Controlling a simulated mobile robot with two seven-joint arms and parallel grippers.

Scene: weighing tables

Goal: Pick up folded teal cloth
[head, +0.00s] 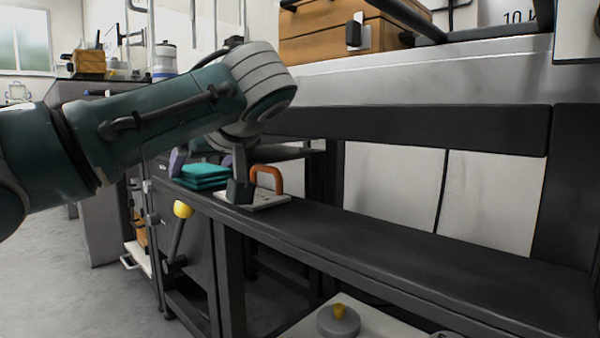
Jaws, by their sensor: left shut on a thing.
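The folded teal cloth (203,171) shows as a small stack of layers near the left end of a dark narrow shelf. My left gripper (209,176) comes down over it from above, with one dark finger on the cloth's right side and what looks like the other at its left. It is shut on the cloth. My forearm and wrist hide the space above, and the finger contact is only partly visible. I cannot tell whether the cloth is clear of the surface. My right gripper is not in view.
A pale plate with an orange handle (267,177) lies right beside the gripper's right finger. The dark shelf (400,245) is bare further right. A grey knob-like weight with a yellow top (339,318) sits lower down. A wooden box (330,32) stands on the upper bench.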

